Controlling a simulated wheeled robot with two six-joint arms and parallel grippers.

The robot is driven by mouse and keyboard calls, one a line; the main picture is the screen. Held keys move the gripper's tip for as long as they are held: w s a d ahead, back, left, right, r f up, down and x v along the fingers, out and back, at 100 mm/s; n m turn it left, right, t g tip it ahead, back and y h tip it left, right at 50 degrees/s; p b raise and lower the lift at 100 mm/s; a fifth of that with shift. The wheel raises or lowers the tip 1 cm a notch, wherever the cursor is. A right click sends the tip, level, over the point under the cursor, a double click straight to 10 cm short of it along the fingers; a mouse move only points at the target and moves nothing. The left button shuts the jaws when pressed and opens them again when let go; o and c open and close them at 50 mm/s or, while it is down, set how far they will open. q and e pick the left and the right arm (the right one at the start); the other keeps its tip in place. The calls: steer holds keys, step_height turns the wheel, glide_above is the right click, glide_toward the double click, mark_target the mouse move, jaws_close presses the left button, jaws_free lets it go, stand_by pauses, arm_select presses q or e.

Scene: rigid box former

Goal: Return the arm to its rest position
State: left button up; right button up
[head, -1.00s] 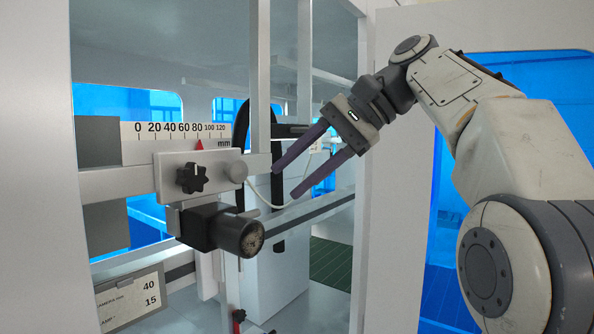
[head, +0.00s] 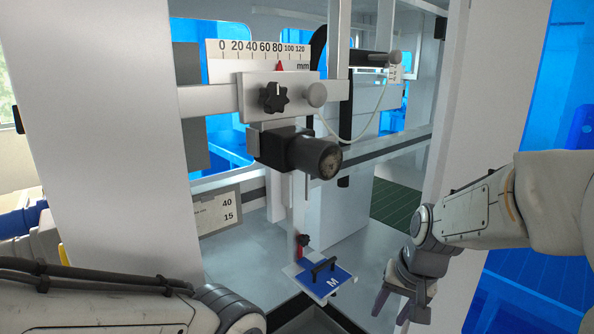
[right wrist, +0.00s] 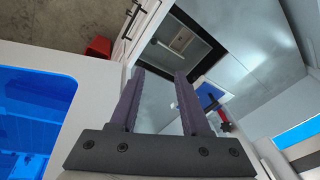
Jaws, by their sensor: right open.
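My right gripper (head: 391,309) is at the lower right of the head view, beside the right white post of the machine. Its purple-grey fingers point down and are apart, with nothing between them. The right wrist view shows the same open fingers (right wrist: 160,78), empty. My right arm comes in from the right edge. My left arm shows at the bottom left of the head view, but its gripper is out of the picture.
A scale (head: 262,55) with a red pointer near 80 and a black star knob (head: 271,98) sit on a rail. A dark cylinder (head: 314,157) juts out below. A blue plate marked M (head: 328,278) lies low in front. A white post (head: 480,110) stands right.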

steer(key=s+f+n+h, duration=0.1)
steer(key=s+f+n, duration=0.3)
steer(key=s+f, duration=0.3)
steer(key=s+a+f+n+g+b, duration=0.2)
steer(key=s+a+f+n+b, duration=0.5)
steer(key=s+a+f+b, duration=0.6)
steer(key=b, duration=0.6)
steer(key=shift+s+a+f+g+y, duration=0.15)
steer(key=shift+s+g+y, duration=0.2)
steer(key=shift+g+y, duration=0.05)
